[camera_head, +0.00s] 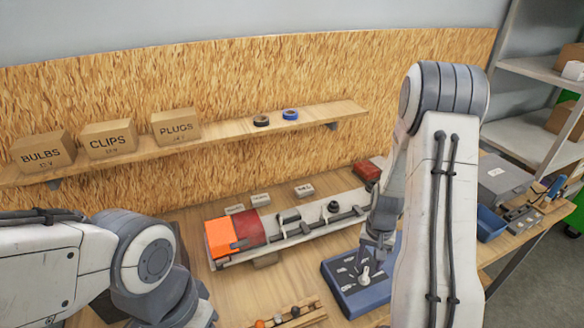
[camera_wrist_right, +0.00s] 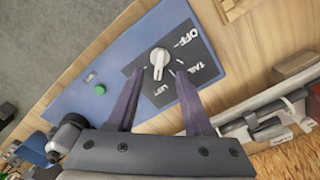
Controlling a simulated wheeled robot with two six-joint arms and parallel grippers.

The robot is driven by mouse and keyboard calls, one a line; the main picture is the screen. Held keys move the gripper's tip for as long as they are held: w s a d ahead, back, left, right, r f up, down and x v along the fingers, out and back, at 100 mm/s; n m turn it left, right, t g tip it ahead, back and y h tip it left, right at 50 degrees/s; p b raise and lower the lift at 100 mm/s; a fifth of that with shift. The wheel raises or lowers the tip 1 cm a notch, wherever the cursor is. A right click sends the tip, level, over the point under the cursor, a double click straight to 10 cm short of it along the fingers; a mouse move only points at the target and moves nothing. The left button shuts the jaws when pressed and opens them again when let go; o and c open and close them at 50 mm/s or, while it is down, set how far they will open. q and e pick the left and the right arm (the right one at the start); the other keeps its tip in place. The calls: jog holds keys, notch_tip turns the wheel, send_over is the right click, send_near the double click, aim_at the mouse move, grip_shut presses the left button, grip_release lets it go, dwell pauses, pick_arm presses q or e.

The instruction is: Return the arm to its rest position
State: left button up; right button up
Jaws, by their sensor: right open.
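My right arm reaches down at the right in the head view, with its gripper (camera_head: 374,258) over the blue control box (camera_head: 335,290). In the right wrist view the right gripper (camera_wrist_right: 158,80) is open, with its two dark fingers apart and nothing held. The knob (camera_head: 364,279) also shows in the head view. My left arm is at the lower left; its gripper is not visible.
A light bar with an orange and red lamp (camera_head: 222,238) lies on the wooden bench behind the box. A shelf (camera_head: 230,128) above holds cartons and two tape rolls. A grey case (camera_head: 503,178) and blue bin (camera_head: 490,225) stand at the right. A small wooden rack is at the front.

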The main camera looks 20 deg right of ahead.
jog(key=s+a+r+n+b, duration=0.1)
jog(key=a+r+n+b, duration=0.25)
jog(key=a, duration=0.65)
jog(key=a+r+n+b, duration=0.3)
jog(key=a+n, duration=0.1)
jog(key=a, duration=0.6)
jog(key=s+a+r+n+b, duration=0.1)
jog(key=s+a+n+b, duration=0.1)
jog(key=s+a, duration=0.3)
jog(key=s+a+r+n+y+b, duration=0.1)
jog(key=s+a+n, duration=0.4)
jog(key=s, duration=0.5)
jog(key=shift+a+r+b, duration=0.3)
jog(key=shift+a+b, duration=0.05)
jog(key=shift+b, duration=0.35)
jog(key=shift+s, duration=0.1)
